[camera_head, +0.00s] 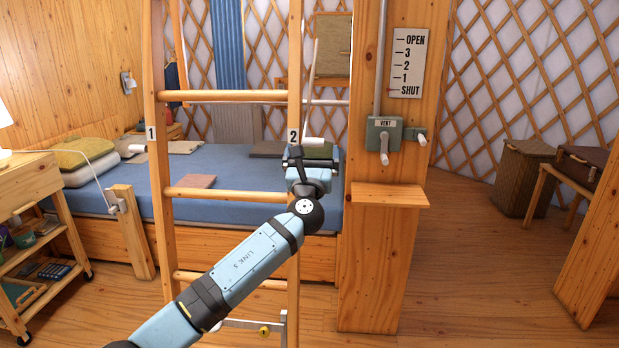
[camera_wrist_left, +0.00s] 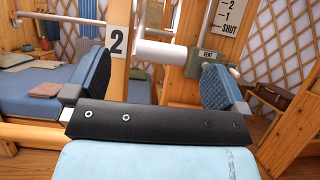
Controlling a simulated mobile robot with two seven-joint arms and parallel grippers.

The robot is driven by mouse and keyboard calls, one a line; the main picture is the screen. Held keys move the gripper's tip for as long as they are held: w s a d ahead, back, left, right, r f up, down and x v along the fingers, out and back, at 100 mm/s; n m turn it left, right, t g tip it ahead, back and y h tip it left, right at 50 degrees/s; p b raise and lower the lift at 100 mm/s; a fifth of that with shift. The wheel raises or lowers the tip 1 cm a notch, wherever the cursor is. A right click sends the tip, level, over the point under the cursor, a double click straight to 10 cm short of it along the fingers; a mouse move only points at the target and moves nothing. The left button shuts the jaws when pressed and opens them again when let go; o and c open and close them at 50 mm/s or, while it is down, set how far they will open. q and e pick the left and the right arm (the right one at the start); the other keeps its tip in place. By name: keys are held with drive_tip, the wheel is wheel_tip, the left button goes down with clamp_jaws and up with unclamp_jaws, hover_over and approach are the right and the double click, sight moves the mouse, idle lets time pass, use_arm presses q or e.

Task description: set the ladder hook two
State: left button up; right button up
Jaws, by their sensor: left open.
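The wooden ladder (camera_head: 225,194) stands upright in front of the bed. Its right rail carries the label 2 (camera_head: 293,137), which also shows in the left wrist view (camera_wrist_left: 117,41). Beside this label a white cylindrical handle (camera_head: 313,142) sticks out sideways, with a thin rod (camera_head: 311,75) rising near it. My left gripper (camera_head: 316,160) is just below the handle, beside the right rail. In the left wrist view the jaws (camera_wrist_left: 156,66) are open, and the white handle (camera_wrist_left: 165,54) lies crosswise beyond the gap between the pads. Nothing is held. My right gripper is not in view.
A wooden post right of the ladder bears a grey vent box (camera_head: 384,134) with handles and a small shelf (camera_head: 389,195). Label 1 (camera_head: 151,134) marks the left rail, with another white handle (camera_head: 137,148) beside it. A wheeled cart (camera_head: 40,285) stands at left.

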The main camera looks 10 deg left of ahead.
use_arm(q)
drive_tip(key=v, duration=0.9)
drive_tip(key=shift+f+p, duration=0.2)
drive_tip(key=shift+p, duration=0.1)
drive_tip(key=shift+s, duration=0.15)
